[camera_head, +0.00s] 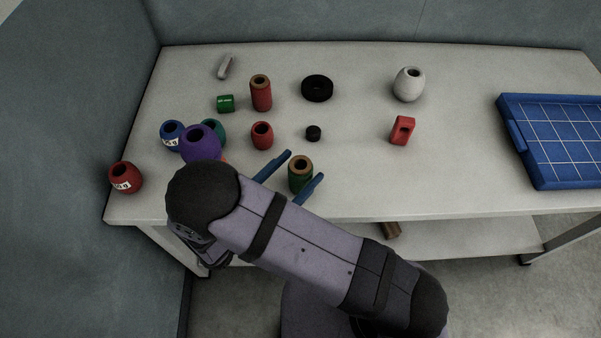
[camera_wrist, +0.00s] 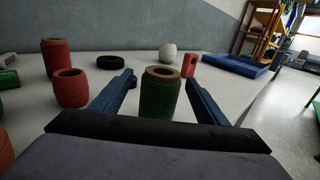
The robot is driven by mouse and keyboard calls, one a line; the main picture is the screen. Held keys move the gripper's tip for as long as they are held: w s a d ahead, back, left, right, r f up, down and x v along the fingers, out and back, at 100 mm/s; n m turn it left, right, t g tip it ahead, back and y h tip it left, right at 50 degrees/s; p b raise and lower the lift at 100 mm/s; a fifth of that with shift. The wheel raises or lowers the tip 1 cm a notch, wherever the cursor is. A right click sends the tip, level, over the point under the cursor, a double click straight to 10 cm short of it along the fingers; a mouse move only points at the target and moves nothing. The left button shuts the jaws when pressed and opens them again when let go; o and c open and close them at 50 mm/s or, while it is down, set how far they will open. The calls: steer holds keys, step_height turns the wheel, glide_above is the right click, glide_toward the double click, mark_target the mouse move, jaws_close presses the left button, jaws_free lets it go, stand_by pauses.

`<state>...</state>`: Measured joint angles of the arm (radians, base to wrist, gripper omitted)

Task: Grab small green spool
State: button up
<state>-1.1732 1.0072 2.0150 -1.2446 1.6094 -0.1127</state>
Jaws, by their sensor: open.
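The small green spool (camera_head: 300,178), a dark green upright cylinder with a brown ring-shaped top, stands near the front edge of the table. It also shows in the middle of the wrist view (camera_wrist: 160,100). My gripper (camera_head: 304,165) is open, with one blue finger on each side of the spool. In the wrist view a gap shows between the spool and each finger of my gripper (camera_wrist: 160,78). The spool's base is hidden behind the dark gripper body in that view.
A red barrel (camera_head: 262,136) stands just left of the fingers, with a tall red spool (camera_head: 261,95) behind it. A small black disc (camera_head: 313,133) lies just beyond. A purple pot (camera_head: 201,142) is further left. Free table lies to the right, before the blue tray (camera_head: 522,148).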

mark_target(305, 164)
steer(key=p+x, duration=0.1)
steer(key=x, duration=0.3)
steer(key=shift+d+r+p, duration=0.1)
steer(key=shift+r+p, duration=0.05)
steer(key=shift+p, duration=0.25)
steer(key=shift+w+d, duration=0.35)
steer(key=shift+w, duration=0.05)
steer(key=shift+c, duration=0.4)
steer(key=c, duration=1)
steer(key=shift+c, duration=0.6)
